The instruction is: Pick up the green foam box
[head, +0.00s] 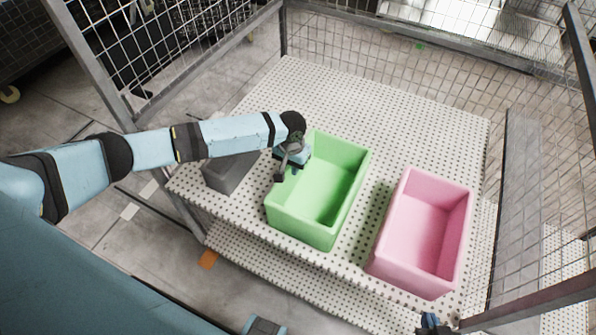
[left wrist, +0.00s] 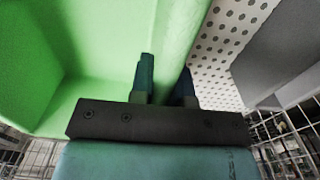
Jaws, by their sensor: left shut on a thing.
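The green foam box (head: 325,203) is an open-topped box on the white perforated table (head: 420,122). My left gripper (head: 284,170) is at the box's left wall in the head view. In the left wrist view my left gripper (left wrist: 166,82) has one finger inside the green box (left wrist: 95,50) and the other outside it, shut on the wall between them. The box looks level, and I cannot tell whether it is clear of the table. A small part at the bottom edge of the head view may be my right gripper (head: 432,322); its jaws cannot be made out.
A pink foam box (head: 425,235) stands to the right of the green one, with a narrow gap between. A grey box (head: 228,172) is to the left, under my left arm. Wire mesh fencing (head: 440,85) borders the table. The table's back is clear.

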